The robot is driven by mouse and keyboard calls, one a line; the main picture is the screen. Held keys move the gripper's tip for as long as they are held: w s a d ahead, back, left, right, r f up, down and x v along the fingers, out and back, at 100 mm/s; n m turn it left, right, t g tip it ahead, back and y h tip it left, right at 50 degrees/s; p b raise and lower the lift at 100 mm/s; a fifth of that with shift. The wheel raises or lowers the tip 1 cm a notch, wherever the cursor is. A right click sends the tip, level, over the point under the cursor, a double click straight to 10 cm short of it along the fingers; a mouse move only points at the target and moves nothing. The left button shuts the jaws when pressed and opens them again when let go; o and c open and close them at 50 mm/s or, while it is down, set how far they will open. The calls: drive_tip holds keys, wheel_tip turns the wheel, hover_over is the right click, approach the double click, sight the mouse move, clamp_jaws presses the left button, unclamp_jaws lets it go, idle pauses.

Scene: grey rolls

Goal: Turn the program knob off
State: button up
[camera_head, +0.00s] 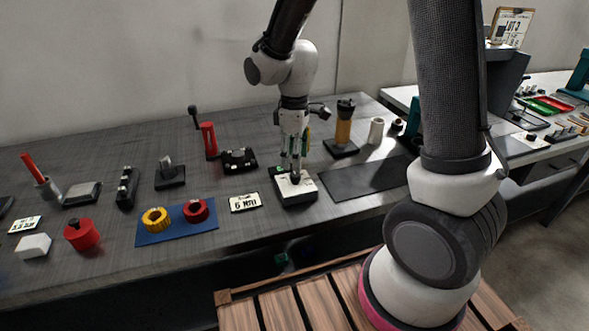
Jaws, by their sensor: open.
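A small box with a white top and dark base (307,194) sits near the front edge of the grey bench. A dark knob-like piece (295,178) stands on its top, partly covered by my fingers. A small green spot shows at the box's back left corner. My gripper (291,170) points straight down over the box, with its fingertips at the dark piece. I cannot tell whether the fingers touch it, nor which way it is turned. No label naming it a program knob can be read.
A "6 MIN" card (245,202) lies left of the box. A blue mat (172,233) holds a yellow ring (156,219) and a red ring (196,210). A dark mat (366,180) lies right.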

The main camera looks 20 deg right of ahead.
sight(295, 174)
wheel_tip(295, 174, up, 6)
drive_tip(key=shift+f, duration=0.1)
idle(0.5)
drive_tip(key=s+d+r+m+t, duration=0.2)
drive_tip(key=s+d+r+m, duration=0.3)
drive_tip(key=s, duration=0.4)
drive_tip(key=s+d+r+m+t, duration=0.2)
drive_tip(key=s+d+r+m, duration=0.4)
drive_tip(key=s+d+r, duration=0.2)
drive_tip(key=shift+s+d, duration=1.05)
drive_tip(key=shift+s, duration=0.05)
drive_tip(key=shift+r, duration=0.1)
